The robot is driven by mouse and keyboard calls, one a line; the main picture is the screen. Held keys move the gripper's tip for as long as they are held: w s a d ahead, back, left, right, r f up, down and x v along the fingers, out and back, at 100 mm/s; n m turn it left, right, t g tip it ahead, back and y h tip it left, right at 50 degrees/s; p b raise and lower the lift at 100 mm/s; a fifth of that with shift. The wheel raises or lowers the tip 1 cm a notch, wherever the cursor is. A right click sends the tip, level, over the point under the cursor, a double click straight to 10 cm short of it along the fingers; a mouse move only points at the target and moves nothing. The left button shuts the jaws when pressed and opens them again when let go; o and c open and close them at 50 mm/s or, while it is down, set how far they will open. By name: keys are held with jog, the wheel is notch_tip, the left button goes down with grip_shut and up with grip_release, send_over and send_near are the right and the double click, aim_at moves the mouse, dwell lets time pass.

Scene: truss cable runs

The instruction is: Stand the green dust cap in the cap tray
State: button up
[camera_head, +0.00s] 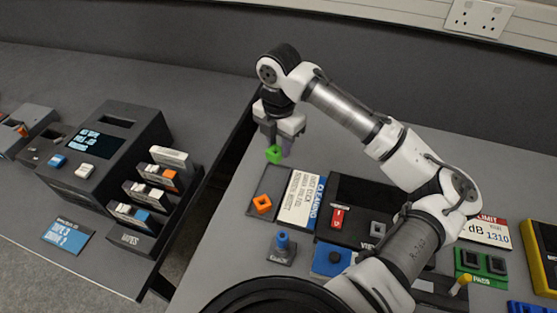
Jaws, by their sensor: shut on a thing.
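My gripper (277,143) points down above the far left part of the right-hand bench. It is shut on the green dust cap (273,154), a small bright green block at its fingertips. A flat dark tray (270,181) lies just below and nearer in the picture, with an orange cap (262,203) in its near part. It looks like the cap tray, but no label on it is readable. The far part of this tray looks bare. The green cap appears above the bench beyond the tray's far edge; its exact height is unclear.
A white printed card (299,197) and a blue cleaning packet (318,203) lie right of the tray. A blue-topped piece on a dark base (282,248) stands nearer. A dark viewer box (350,224) is further right. A gap separates the left bench, which holds a tape unit (105,150).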

aim_at(279, 173)
notch_tip(279, 173, down, 7)
jog(key=shift+f+p, duration=0.15)
jog(key=shift+p, duration=0.25)
jog(key=shift+f, duration=0.15)
jog(key=o, duration=0.7)
jog(key=shift+c, duration=0.2)
notch_tip(279, 173, up, 12)
jog(key=shift+r+b, duration=0.2)
jog(key=shift+b, duration=0.95)
